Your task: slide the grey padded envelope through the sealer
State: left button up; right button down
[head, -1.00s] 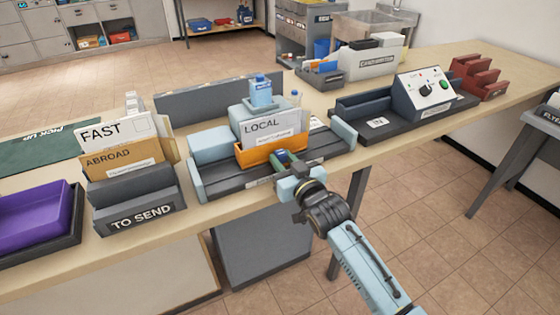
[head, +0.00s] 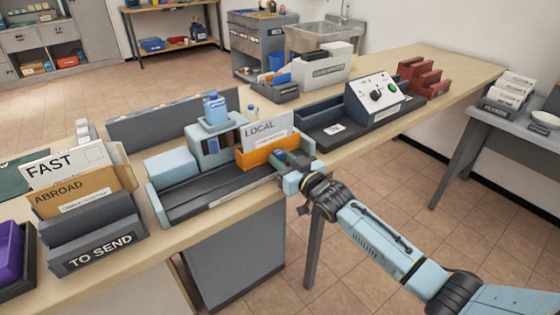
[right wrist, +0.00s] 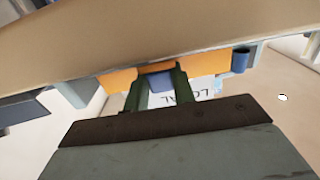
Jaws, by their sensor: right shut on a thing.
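My right gripper (head: 292,165) is shut at the front of an orange carriage (head: 258,160). The wrist view shows its green fingers (right wrist: 158,88) against the orange part, with a blue tab between them. A pale grey-white envelope marked LOCAL (head: 267,131) stands upright in the carriage. The carriage sits near the right end of a dark track with light-blue ends (head: 200,190). A light-blue block with dark openings (head: 208,148), apparently the sealer head, stands behind the track, left of the carriage. My left gripper is not in view.
The TO SEND rack (head: 98,240) with FAST and ABROAD mail stands left of the track. A sloped control box with knobs (head: 374,98) is to the right, beside red racks (head: 425,78).

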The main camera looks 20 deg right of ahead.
jog(key=shift+w+d+r, duration=0.1)
jog(key=shift+d, duration=0.15)
jog(key=c, duration=1.2)
grip_release()
jog(key=shift+d, duration=0.1)
jog(key=shift+o, duration=0.2)
jog(key=shift+s, duration=0.4)
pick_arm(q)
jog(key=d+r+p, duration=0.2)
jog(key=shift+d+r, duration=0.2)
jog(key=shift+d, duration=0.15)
pick_arm(e)
jog(key=v, duration=1.2)
jog(key=shift+s, duration=0.3)
